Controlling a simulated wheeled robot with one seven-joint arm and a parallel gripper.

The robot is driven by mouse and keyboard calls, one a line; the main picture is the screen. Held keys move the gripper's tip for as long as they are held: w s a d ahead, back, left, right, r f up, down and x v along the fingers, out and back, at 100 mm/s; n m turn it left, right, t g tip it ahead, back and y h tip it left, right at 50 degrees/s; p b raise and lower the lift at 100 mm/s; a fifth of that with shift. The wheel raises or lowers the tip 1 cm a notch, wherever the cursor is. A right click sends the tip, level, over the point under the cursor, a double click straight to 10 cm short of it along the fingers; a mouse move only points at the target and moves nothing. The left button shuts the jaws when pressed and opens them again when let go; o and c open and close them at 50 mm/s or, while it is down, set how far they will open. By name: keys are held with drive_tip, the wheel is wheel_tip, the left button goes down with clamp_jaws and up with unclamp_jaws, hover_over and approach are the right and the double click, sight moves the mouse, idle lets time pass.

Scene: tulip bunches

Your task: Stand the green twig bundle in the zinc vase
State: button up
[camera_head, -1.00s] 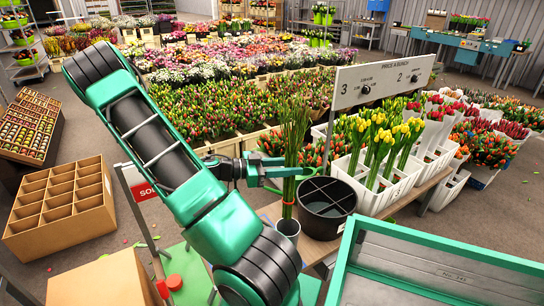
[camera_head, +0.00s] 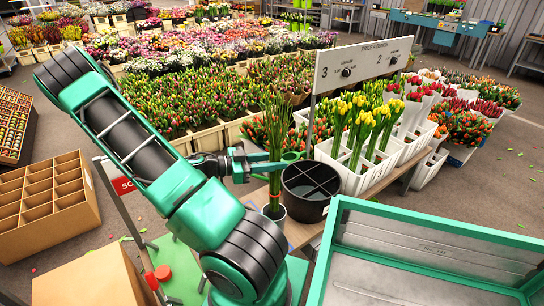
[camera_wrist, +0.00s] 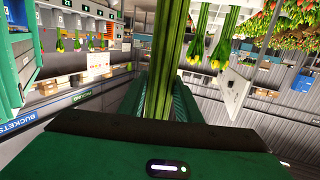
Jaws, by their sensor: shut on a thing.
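The green twig bundle (camera_head: 277,135) stands nearly upright, its lower end at the mouth of the zinc vase (camera_head: 273,213). The stems seem to enter the vase, but how deep they reach is hidden by its wall. My gripper (camera_head: 278,167) is shut around the middle of the bundle, above the vase. In the wrist view the bundle (camera_wrist: 172,65) runs between my gripper's fingers (camera_wrist: 160,105). The vase does not show there.
A black bucket (camera_head: 310,190) stands close on the vase's right. White crates with yellow tulips (camera_head: 365,175) and a price sign (camera_head: 362,62) lie beyond. A green-rimmed tray (camera_head: 430,225) is at the front right. A divided cardboard box (camera_head: 45,205) is on the left.

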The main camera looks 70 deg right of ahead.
sight(274, 198)
drive_tip(key=shift+f, duration=8.5)
